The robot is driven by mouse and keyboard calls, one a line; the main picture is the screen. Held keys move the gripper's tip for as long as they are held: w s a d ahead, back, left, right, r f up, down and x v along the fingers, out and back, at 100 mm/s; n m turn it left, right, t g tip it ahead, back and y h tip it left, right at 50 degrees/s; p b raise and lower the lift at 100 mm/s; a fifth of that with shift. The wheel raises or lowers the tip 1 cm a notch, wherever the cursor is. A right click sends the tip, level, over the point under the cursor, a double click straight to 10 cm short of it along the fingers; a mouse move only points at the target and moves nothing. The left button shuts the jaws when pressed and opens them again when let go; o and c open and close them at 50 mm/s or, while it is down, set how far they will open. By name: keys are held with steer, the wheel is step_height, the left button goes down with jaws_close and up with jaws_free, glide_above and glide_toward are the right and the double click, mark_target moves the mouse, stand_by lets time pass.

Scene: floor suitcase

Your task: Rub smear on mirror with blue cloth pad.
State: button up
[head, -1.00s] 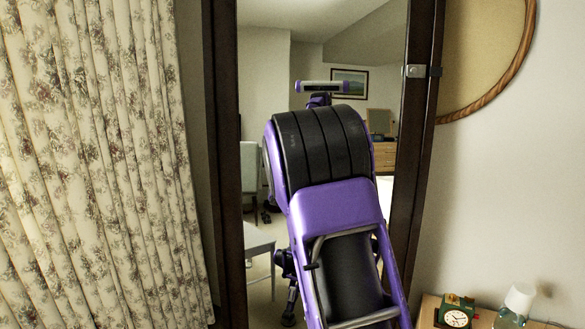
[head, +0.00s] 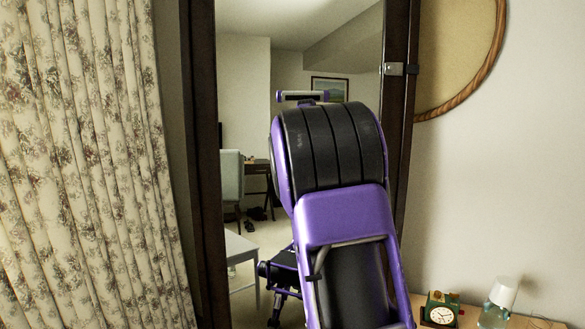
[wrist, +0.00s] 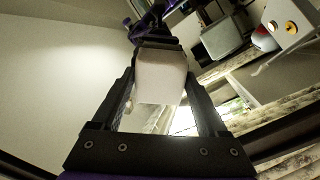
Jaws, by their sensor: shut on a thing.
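The tall mirror (head: 240,70) in a dark wood frame stands in the middle of the head view, tilted slightly in the picture. My purple and black arm covers much of its middle and right. My gripper (wrist: 160,82) shows in the wrist view, with its two dark fingers shut on a pale, block-like pad (wrist: 160,76). The pad looks whitish here, not clearly blue. Purple and dark robot parts show beyond it, apparently my reflection. I cannot tell whether the pad touches the glass. I cannot make out a smear; my arm may hide it.
A floral curtain (head: 85,160) hangs at the left. At the lower right, a wooden surface (head: 465,318) bears a green clock (head: 440,309) and a small lamp (head: 500,300). A round rope-edged frame (head: 455,60) hangs on the wall at the upper right. Furniture shows in the mirror's reflection.

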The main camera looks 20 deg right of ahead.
steer(key=shift+d+r+p, duration=0.1)
steer(key=shift+r+p, duration=0.55)
steer(key=shift+r, duration=0.3)
steer(key=shift+w+a+r+p, duration=0.1)
steer(key=shift+w+a+p, duration=0.3)
steer(key=shift+a, duration=0.25)
steer(key=shift+w+a+p, duration=0.25)
steer(key=shift+a+p, duration=0.1)
steer(key=shift+a, duration=0.25)
steer(key=shift+w+a+p, duration=0.95)
steer(key=shift+a+p, duration=0.35)
steer(key=shift+a, duration=0.75)
steer(key=shift+s+d+r+b, duration=0.2)
steer(key=shift+s+d+r, duration=0.05)
steer(key=shift+d, duration=0.35)
steer(key=shift+s+d+r+b, duration=0.2)
steer(key=shift+d+b, duration=0.05)
steer(key=shift+d, duration=0.35)
steer(key=shift+s+d+r+b, duration=0.2)
steer(key=shift+s+d+r, duration=0.05)
steer(key=shift+d, duration=0.35)
steer(key=shift+s+d+f+b, duration=0.1)
steer(key=shift+s+d+b, duration=0.2)
steer(key=shift+d+b, duration=0.3)
steer(key=shift+s+d+b, duration=0.3)
steer(key=shift+d+b, duration=0.15)
steer(key=shift+d, duration=0.15)
steer(key=shift+s+d+b, duration=0.25)
steer(key=shift+d+b, duration=0.1)
steer(key=shift+d, duration=0.15)
